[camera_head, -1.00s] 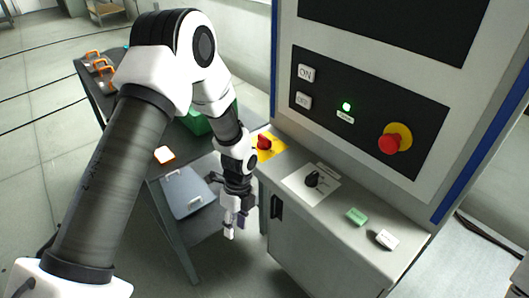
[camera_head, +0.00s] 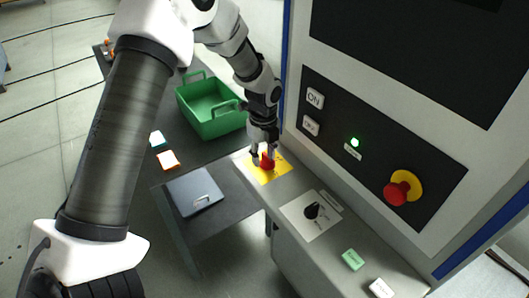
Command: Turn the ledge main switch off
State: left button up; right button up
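The ledge main switch is a red rotary handle (camera_head: 267,164) on a yellow plate (camera_head: 273,177), at the back left end of the grey ledge. My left gripper (camera_head: 264,158) is right at the red handle, pointing down, with its fingers apart and one to each side of it. The fingers partly hide the handle; whether they touch it is unclear. The handle's exact turn position is too small to read. My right gripper is not in view.
The ledge (camera_head: 289,187) also bears a black knob (camera_head: 312,211) on a white plate, a green block (camera_head: 352,259) and a white block (camera_head: 381,288). The panel above has ON/OFF buttons, a lit green lamp (camera_head: 355,142) and a red emergency button (camera_head: 397,193). A green crate (camera_head: 212,129) stands on the dark table.

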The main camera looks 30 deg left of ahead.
pick_arm(q)
jog(key=shift+w+d+f, duration=0.15)
jog(key=shift+w+f, duration=0.35)
jog(key=shift+f, duration=0.1)
jog(key=shift+w+d+f, duration=0.15)
jog(key=shift+w+f, duration=0.35)
jog(key=shift+f, duration=0.05)
jog(key=shift+w+f, duration=0.2)
jog(key=shift+w, duration=0.1)
jog(key=shift+s+a+r, duration=0.1)
jog(key=shift+s+r, duration=0.1)
jog(key=shift+s, duration=0.25)
grip_shut()
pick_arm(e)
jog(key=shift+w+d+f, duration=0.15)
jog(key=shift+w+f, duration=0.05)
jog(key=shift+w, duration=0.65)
